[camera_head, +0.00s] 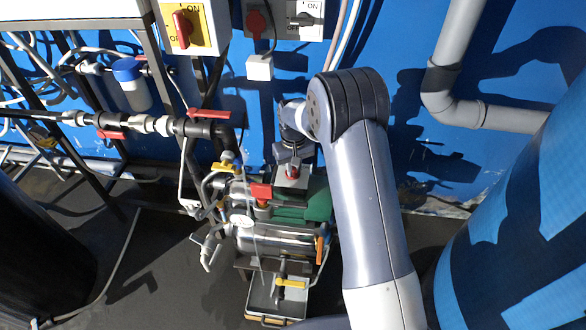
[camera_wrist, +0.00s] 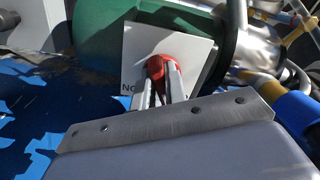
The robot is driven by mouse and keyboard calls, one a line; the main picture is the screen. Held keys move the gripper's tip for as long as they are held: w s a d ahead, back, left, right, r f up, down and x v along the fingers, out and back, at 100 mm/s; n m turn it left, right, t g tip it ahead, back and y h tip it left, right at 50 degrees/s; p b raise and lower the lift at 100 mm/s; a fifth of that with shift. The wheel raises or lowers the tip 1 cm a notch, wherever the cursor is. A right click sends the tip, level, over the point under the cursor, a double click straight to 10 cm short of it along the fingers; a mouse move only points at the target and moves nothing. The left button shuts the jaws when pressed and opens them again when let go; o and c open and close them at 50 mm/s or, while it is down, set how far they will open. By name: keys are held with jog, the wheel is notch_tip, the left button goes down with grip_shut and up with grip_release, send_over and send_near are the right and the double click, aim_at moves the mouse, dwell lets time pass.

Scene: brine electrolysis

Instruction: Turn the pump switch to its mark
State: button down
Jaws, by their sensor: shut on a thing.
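The pump switch is a red knob (camera_wrist: 157,65) on a square white plate (camera_wrist: 192,52), mounted by the green pump body (camera_wrist: 103,30). Part of a dark label shows at the plate's lower left in the wrist view; my fingers hide the rest, so I cannot tell the mark. My gripper (camera_wrist: 162,78) is shut on the red knob, one finger on each side of it. In the head view the plate (camera_head: 290,181) sits above the green pump (camera_head: 317,200), and my gripper (camera_head: 292,165) comes down on the knob from behind.
A yellow switch box (camera_head: 205,24) with a red knob and a grey switch box (camera_head: 303,20) hang on the blue wall. Pipes with red-handled valves (camera_head: 208,113) run left of the pump. A large blue barrel (camera_head: 520,220) stands at the right.

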jog(key=shift+d+n, duration=0.1)
jog(key=shift+n, duration=1.4)
jog(key=shift+w, duration=0.1)
jog(key=c, duration=1.4)
grip_release()
jog(key=shift+c, duration=0.2)
jog(key=shift+r, duration=0.1)
notch_tip(320, 180, up, 11)
